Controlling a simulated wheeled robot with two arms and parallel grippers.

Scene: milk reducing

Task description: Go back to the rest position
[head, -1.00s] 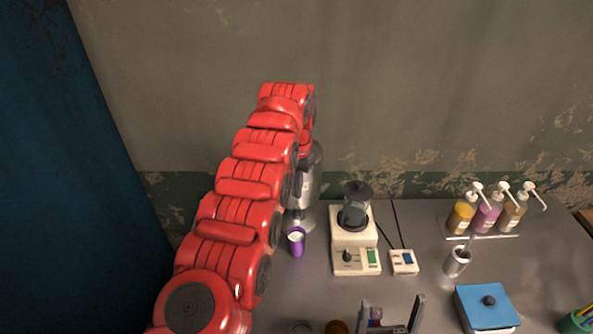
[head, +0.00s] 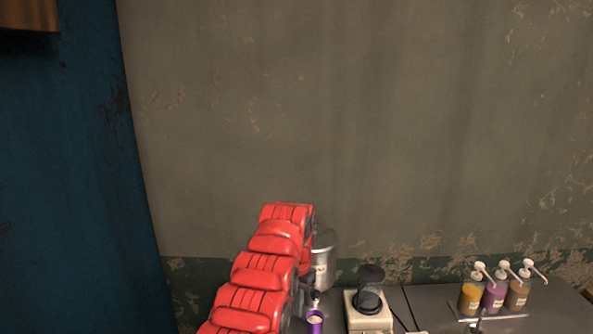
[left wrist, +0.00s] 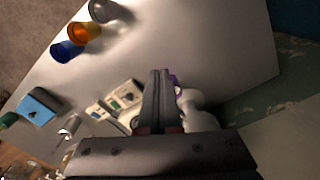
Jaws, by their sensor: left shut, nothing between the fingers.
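Part of a purple thing also shows behind the fingers in the left wrist view. My right gripper is in neither current view.
A metal canister (head: 325,258) stands behind my arm. A white blender (head: 369,315) with a dark jar is to its right. Several pump bottles (head: 494,294) stand at the right. The left wrist view shows a blue box (left wrist: 40,103), an orange cup (left wrist: 86,32) and a blue cup (left wrist: 67,51).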

